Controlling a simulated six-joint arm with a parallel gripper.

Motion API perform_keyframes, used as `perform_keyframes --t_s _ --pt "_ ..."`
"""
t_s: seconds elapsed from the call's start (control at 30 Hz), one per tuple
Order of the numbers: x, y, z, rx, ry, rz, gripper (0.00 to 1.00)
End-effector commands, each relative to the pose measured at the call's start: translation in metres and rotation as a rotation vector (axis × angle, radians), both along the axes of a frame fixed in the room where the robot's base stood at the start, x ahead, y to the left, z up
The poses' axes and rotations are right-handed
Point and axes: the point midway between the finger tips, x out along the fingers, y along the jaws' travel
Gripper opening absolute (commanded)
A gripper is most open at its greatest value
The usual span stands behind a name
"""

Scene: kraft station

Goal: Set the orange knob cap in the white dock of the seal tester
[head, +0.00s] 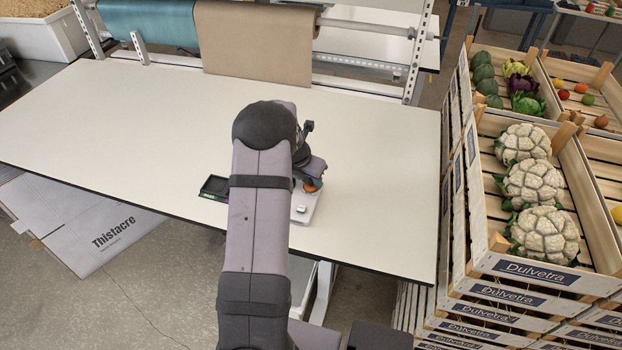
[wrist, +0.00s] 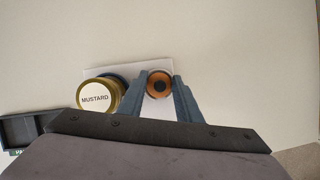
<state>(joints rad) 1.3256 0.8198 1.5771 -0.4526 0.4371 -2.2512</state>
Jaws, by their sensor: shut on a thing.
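The orange knob cap (wrist: 159,80) is round with a dark centre and sits between the two fingers of my gripper (wrist: 160,88) in the wrist view. My gripper is shut on it. In the head view a bit of the orange cap (head: 312,186) shows just under my gripper, over or at a white plate (head: 301,214). The same white plate (wrist: 124,68) lies under the cap in the wrist view; it appears to be the tester's base. The dock itself is hidden, and I cannot tell whether the cap touches it.
A gold-rimmed jar with a white MUSTARD lid (wrist: 95,97) stands left of my fingers, beside a blue round part. A dark tray (head: 214,186) lies at the table's front edge. The table (head: 375,190) is otherwise clear; stacked vegetable crates (head: 520,265) stand at right.

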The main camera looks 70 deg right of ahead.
Motion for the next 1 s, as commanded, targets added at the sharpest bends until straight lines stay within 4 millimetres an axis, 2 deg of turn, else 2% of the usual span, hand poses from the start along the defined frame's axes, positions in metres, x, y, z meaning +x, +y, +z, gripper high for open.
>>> perform_keyframes --t_s 0.47,0.5,0.57,0.77,0.83,1.0 --pt "0.0 0.0 0.0 -0.001 0.0 0.0 0.03" --pt "0.0 0.0 0.0 0.0 0.0 0.0 0.38" --pt "0.0 0.0 0.0 0.0 0.0 0.0 0.5" --pt "0.0 0.0 0.001 0.001 0.001 0.0 0.5" --pt "0.0 0.0 0.004 0.001 0.001 0.0 0.53" --pt "0.0 0.0 0.015 0.0 0.001 0.0 0.53"
